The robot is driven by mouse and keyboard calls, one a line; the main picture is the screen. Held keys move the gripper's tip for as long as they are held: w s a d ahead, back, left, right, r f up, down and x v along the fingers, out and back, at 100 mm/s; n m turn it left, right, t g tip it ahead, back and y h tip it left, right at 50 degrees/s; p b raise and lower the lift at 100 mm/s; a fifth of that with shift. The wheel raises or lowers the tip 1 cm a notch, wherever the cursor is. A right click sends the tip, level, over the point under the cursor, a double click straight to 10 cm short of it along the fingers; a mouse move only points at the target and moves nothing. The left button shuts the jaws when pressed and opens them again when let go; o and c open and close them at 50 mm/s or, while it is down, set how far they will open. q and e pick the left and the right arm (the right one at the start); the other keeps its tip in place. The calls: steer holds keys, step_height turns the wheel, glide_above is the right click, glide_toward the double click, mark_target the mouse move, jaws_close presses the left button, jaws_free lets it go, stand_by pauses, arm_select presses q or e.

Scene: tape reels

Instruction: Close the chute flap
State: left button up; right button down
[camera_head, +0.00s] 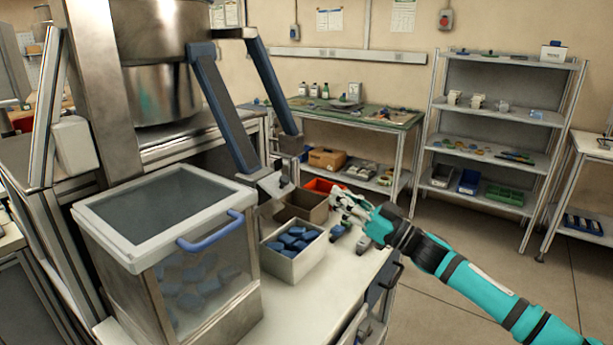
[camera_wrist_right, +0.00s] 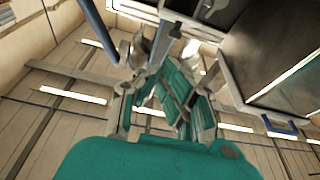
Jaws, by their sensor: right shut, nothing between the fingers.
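The chute (camera_head: 222,112) has blue side rails and slopes down from the steel bowl (camera_head: 160,75). A small grey metal piece at its lower end (camera_head: 271,184) looks like the flap; I cannot tell from its angle how far it is open. My right gripper (camera_head: 340,198) is just right of that end, apart from it in the head view, with its fingers shut and empty. In the wrist view the gripper fingers (camera_wrist_right: 165,80) point up the picture towards grey metal parts, and contact is unclear. My left gripper is not in view.
Below the chute stand a pale box of blue pieces (camera_head: 291,268), a brown bin (camera_head: 304,206) and a red bin (camera_head: 325,186). A clear-walled hopper with a blue handle (camera_head: 212,231) stands at front left. The white bench top (camera_head: 315,308) has bare room in front.

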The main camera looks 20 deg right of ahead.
step_height(320, 180, up, 2)
steer(key=s, duration=0.1)
step_height(320, 180, up, 3)
steer(key=p, duration=0.5)
glide_above(293, 189)
steer(key=s+d, duration=0.2)
steer(key=s, duration=0.2)
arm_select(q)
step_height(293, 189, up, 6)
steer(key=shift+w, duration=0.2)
arm_select(e)
steer(key=shift+g+h, duration=0.4)
steer(key=f, duration=0.1)
steer(key=w+f, duration=0.1)
steer(key=f, duration=0.2)
steer(key=shift+w+a+f, duration=0.3)
steer(key=shift+w+a, duration=0.05)
steer(key=shift+a, duration=0.05)
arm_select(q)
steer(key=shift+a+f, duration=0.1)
